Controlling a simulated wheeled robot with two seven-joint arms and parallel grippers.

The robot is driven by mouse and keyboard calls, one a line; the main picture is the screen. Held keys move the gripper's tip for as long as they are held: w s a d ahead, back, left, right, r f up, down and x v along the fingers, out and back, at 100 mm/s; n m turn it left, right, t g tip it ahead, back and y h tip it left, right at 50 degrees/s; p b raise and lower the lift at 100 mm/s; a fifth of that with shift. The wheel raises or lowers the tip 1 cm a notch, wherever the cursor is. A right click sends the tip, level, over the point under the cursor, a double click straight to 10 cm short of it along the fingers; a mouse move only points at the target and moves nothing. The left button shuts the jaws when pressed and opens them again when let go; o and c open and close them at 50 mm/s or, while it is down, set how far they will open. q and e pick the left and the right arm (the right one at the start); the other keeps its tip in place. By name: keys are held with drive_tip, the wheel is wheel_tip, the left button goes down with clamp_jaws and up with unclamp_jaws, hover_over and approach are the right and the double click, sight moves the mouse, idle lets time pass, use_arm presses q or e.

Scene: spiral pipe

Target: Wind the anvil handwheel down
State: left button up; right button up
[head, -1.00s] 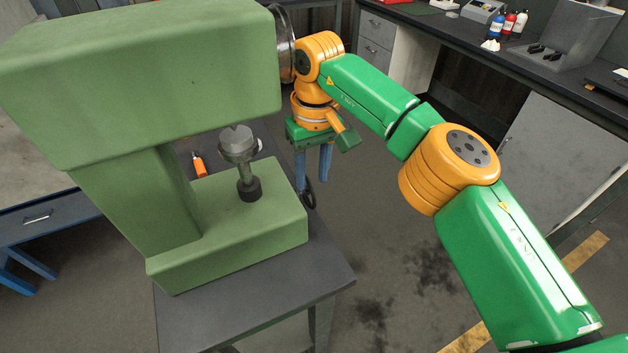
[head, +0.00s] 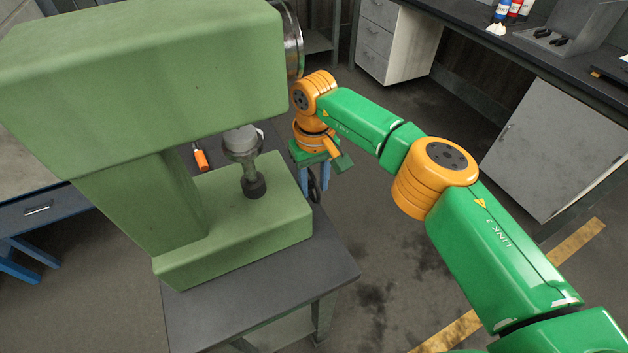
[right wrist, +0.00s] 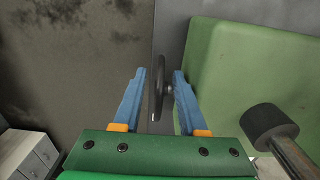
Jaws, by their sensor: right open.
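The anvil handwheel (right wrist: 159,88) is a dark wheel seen nearly edge-on beside the green machine base (right wrist: 225,70) in the right wrist view. In the head view only part of the handwheel (head: 315,187) shows at the base's right side. The grey anvil (head: 249,160) stands upright on a dark stem on top of the base. My right gripper (right wrist: 159,74) is open, its two blue fingers on either side of the wheel with gaps visible. In the head view the right gripper (head: 313,178) points down at the wheel, partly hidden. My left gripper is out of view.
The green machine head (head: 150,90) overhangs the anvil. The machine stands on a dark table (head: 270,295). An orange-handled tool (head: 201,160) lies behind the base. A workbench with bottles (head: 510,12) is at the back right. Open floor (head: 390,260) lies right of the table.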

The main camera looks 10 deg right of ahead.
clamp_jaws()
drive_tip(key=shift+f+t+b, duration=0.2)
drive_tip(key=shift+t+b, duration=0.2)
drive_tip(key=shift+b, duration=0.4)
drive_tip(key=t+b, duration=0.1)
drive_tip(key=b, duration=0.3)
drive_tip(key=f+t+y+b, duration=0.1)
drive_tip(key=t+b, duration=0.1)
drive_tip(key=b, duration=0.2)
drive_tip(key=s+t+y+b, duration=0.1)
drive_tip(key=t+b, duration=0.1)
drive_tip(key=b, duration=0.3)
drive_tip(key=shift+d+f, duration=0.15)
drive_tip(key=shift+f, duration=0.1)
drive_tip(key=shift+r+t+b, duration=0.15)
drive_tip(key=shift+t+b, duration=0.25)
drive_tip(key=shift+b, duration=0.4)
drive_tip(key=shift+r, duration=0.1)
